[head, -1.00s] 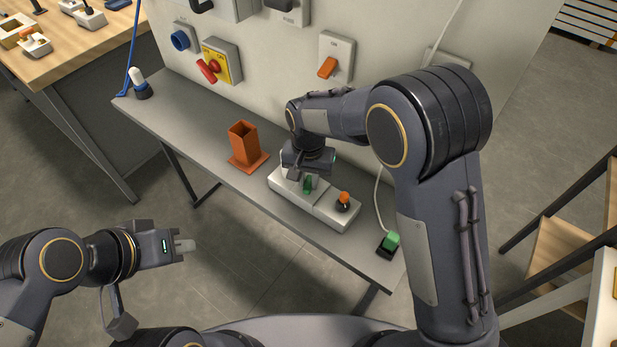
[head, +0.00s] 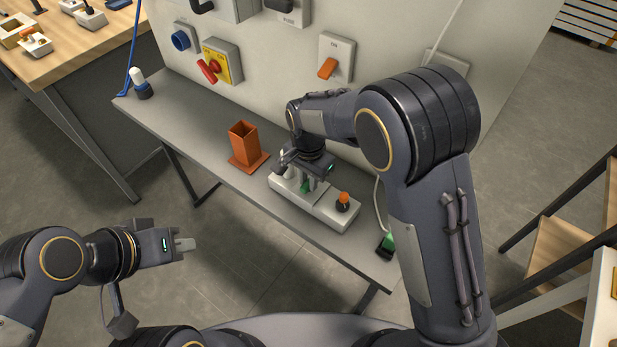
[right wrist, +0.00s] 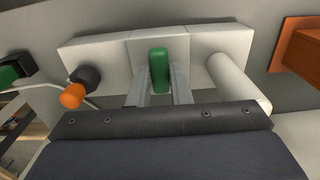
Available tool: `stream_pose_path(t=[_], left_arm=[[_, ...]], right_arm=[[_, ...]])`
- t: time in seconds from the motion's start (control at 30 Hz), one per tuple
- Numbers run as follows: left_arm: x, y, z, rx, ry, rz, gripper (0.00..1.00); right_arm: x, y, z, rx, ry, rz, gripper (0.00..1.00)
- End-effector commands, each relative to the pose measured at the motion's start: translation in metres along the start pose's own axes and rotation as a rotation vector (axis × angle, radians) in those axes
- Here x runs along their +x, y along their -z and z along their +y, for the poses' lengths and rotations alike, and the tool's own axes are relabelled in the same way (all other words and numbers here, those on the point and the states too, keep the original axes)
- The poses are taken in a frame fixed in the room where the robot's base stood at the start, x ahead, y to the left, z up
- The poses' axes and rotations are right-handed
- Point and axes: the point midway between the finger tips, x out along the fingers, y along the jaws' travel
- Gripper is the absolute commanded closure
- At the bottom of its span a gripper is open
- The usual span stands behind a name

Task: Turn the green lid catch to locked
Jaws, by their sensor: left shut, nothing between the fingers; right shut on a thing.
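The green lid catch (head: 304,187) sits on the middle section of a pale box (head: 330,213) on the grey bench, mostly hidden under my right gripper in the head view. In the right wrist view the catch (right wrist: 158,70) stands upright in the picture between the two pale fingers of my right gripper (right wrist: 161,84), which is shut on it. I cannot read any locked mark. My left gripper (head: 186,244) is shut and empty, in the air at the lower left, well away from the bench.
On the pale box, an orange-topped black knob (head: 343,201) stands right of the catch. An orange square holder (head: 244,143) stands left of the box. A green-topped black piece (head: 387,244) is at the bench's right end. The wall panel with switches (head: 336,58) rises behind.

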Motion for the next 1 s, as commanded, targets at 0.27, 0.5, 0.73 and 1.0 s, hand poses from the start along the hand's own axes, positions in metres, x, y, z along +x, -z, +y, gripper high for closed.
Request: stream_pose_path(t=[0.27, 0.5, 0.73, 1.0], left_arm=[[0.0, 0.0, 0.0, 0.0, 0.0, 0.0, 1.0], [0.0, 0.0, 0.0, 0.0, 0.0, 0.0, 1.0], [0.0, 0.0, 0.0, 0.0, 0.0, 0.0, 1.0], [0.003, -0.002, -0.002, 0.0, 0.0, 0.0, 1.0]], right_arm=[[-0.001, 0.0, 0.0, -0.001, 0.001, 0.0, 0.77], [0.0, 0.0, 0.0, -0.001, 0.001, 0.0, 0.6], [-0.005, 0.0, -0.001, -0.001, 0.002, 0.0, 0.6], [-0.047, 0.0, -0.001, -0.001, 0.005, 0.001, 0.6]])
